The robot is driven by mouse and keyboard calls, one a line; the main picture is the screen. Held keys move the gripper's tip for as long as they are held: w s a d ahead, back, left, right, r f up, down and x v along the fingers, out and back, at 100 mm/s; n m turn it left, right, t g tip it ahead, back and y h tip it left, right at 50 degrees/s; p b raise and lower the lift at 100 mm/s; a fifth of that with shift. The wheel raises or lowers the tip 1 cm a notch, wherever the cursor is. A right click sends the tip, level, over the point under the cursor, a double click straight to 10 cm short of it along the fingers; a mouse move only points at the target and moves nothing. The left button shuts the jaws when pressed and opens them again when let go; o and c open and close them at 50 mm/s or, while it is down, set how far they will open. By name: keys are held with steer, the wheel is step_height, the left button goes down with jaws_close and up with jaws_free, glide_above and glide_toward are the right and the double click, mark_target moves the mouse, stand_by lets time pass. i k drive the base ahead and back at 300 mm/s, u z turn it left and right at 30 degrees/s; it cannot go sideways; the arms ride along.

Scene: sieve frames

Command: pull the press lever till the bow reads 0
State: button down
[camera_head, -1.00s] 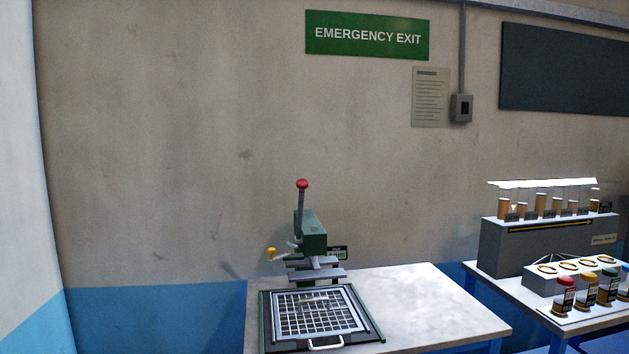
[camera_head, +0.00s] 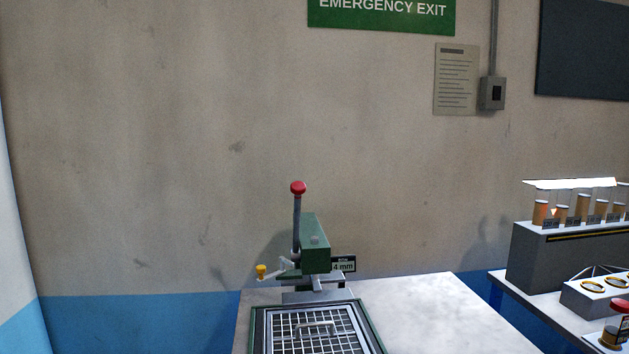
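The press (camera_head: 315,243) is a green block on the white table. Its grey lever (camera_head: 297,221) stands upright on the left side and ends in a red knob (camera_head: 298,187). A small crank with a yellow grip (camera_head: 262,271) sticks out to the left. A dark readout (camera_head: 343,265) behind the press shows what looks like "4 mm"; its left part is hidden by the press. The sieve frame (camera_head: 374,337) with its metal mesh lies in front, cut off by the bottom edge. My gripper is not in view.
The table top (camera_head: 440,310) is bare to the right of the press. A second table at right bears a grey rack (camera_head: 545,262) of tubes and a red-capped jar (camera_head: 618,325). A wall (camera_head: 150,150) stands close behind.

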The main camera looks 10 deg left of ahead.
mark_target(297, 187)
steer(key=i, duration=0.6)
steer(key=z, duration=1.5)
steer(key=i, duration=0.2)
steer(key=u, duration=1.85)
